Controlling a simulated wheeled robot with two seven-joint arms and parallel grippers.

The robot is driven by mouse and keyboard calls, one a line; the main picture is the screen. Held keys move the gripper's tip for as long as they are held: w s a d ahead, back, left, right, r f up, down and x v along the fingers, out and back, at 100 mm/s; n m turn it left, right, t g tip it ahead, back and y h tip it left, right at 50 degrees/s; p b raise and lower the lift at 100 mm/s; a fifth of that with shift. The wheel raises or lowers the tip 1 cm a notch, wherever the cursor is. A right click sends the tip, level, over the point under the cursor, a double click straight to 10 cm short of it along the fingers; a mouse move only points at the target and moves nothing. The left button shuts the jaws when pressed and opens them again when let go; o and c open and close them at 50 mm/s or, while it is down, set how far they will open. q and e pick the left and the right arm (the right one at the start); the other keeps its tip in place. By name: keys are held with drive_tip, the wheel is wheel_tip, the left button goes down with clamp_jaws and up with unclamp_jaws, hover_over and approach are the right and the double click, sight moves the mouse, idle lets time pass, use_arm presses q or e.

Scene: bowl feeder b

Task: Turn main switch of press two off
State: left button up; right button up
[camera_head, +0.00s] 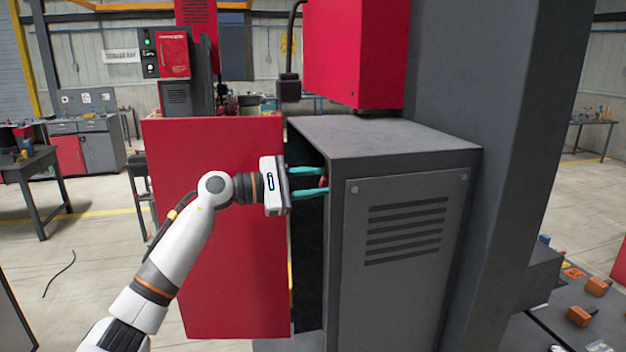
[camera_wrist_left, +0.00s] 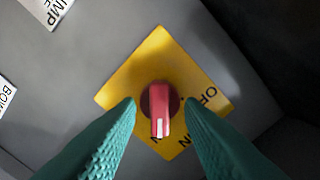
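The main switch is a red knob (camera_wrist_left: 160,110) with a white mark at its lower end, on a yellow diamond plate (camera_wrist_left: 158,60). The mark points down in the left wrist view; dark lettering, partly hidden, lies below and to the right, with "OF" readable at right. My left gripper (camera_head: 325,181) is open, one teal finger on each side of the knob; I cannot tell whether they touch it. In the head view it reaches between an open red door (camera_head: 215,270) and the grey cabinet (camera_head: 405,300). A red bit of the knob shows between its fingertips. My right gripper is out of view.
The cabinet's grey top (camera_head: 380,135) and a thick grey column (camera_head: 510,120) stand to the right. A red press part (camera_head: 355,50) hangs above. White labels (camera_wrist_left: 48,10) sit beside the switch. Floor left of the door is open, with a workbench (camera_head: 35,165) beyond.

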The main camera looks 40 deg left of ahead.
use_arm(q)
drive_tip(key=shift+c, duration=0.2)
clamp_jaws()
